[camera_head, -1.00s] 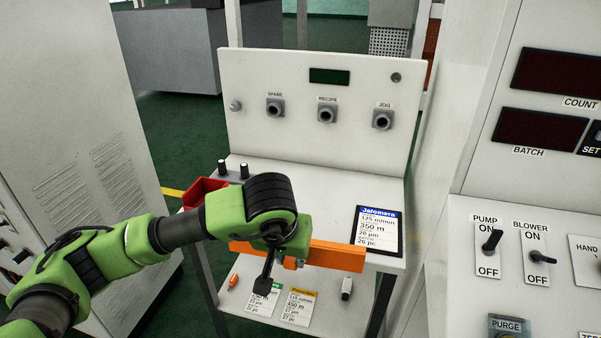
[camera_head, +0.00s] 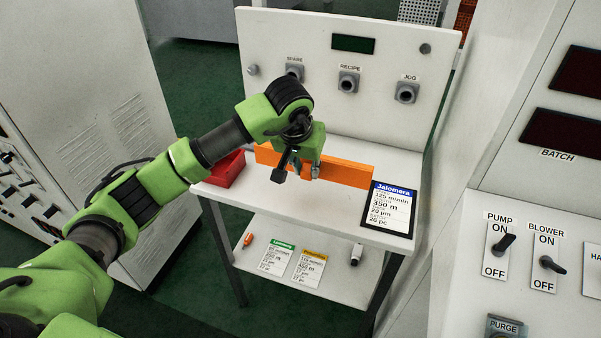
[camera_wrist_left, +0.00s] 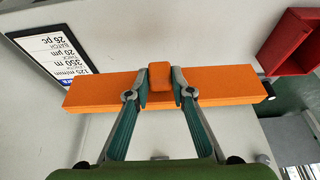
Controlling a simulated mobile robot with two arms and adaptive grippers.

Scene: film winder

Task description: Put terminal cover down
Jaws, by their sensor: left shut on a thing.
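The terminal cover (camera_head: 345,172) is a long orange bar with a small raised block at its middle. My left gripper (camera_head: 300,170) is shut on that block, one finger on each side, as the left wrist view shows on the cover (camera_wrist_left: 105,92). The cover lies lengthwise across the white stand's top (camera_head: 325,205), left of the Jalomera card (camera_head: 392,207). In the left wrist view one end overlaps the card's corner. I cannot tell whether the cover touches the top or hangs just above it. My right gripper is not in view.
A red bin (camera_head: 227,170) stands at the top's left edge. Behind rises an upright panel (camera_head: 350,110) with knobs and a small display. The lower shelf (camera_head: 335,280) holds two cards and small items. A switch cabinet (camera_head: 520,225) stands at right. The front of the top is clear.

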